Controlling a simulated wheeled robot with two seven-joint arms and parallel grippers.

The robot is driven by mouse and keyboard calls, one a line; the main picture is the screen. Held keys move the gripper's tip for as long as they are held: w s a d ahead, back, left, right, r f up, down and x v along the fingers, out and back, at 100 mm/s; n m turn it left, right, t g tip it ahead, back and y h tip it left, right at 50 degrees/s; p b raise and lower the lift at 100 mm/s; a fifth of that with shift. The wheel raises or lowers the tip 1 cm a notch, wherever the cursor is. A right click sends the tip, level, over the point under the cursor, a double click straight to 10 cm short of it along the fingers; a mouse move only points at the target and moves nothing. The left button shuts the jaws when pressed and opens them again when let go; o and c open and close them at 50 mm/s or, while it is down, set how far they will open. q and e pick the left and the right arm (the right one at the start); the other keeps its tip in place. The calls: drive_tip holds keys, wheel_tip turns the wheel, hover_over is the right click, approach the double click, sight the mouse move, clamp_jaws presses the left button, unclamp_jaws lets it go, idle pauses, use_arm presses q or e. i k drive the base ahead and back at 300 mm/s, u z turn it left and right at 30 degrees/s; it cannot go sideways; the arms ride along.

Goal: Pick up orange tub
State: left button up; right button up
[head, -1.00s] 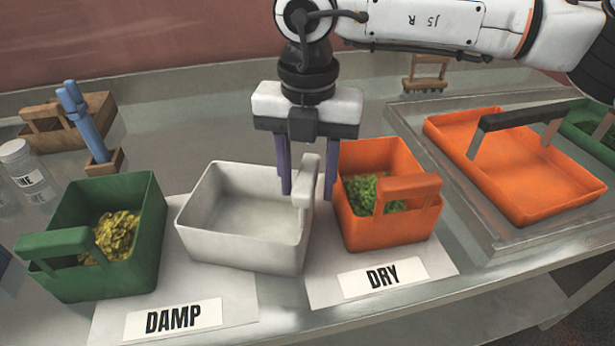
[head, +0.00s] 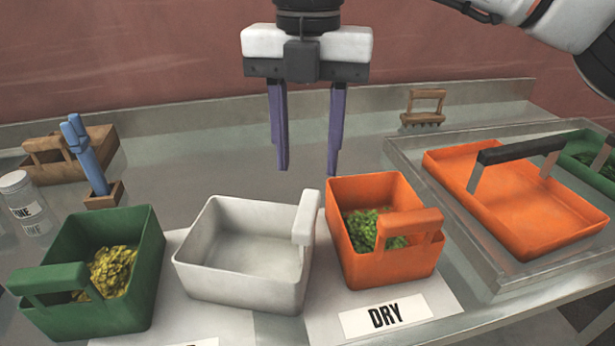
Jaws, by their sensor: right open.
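The orange tub (head: 352,258) stands upright on a white mat behind the "DRY" label, right of centre. It holds green leafy material (head: 374,229) and has an orange handle (head: 401,225) at its right side. My right gripper (head: 307,170) is open and empty, its purple fingers pointing down. It hangs above and behind the gap between the white tub (head: 238,291) and the orange tub, apart from both. The white tub is empty, with a white handle. My left gripper is not in view.
A green tub (head: 125,312) with yellow pieces stands at left. A wide orange tray (head: 520,240) with a dark handle lies in a metal tray at right. A wooden caddy (head: 65,163), a blue-handled tool (head: 85,150), a jar (head: 24,205) and a wooden brush (head: 424,108) stand farther back.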

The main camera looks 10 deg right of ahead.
sight(382, 234)
drive_tip(key=k, duration=1)
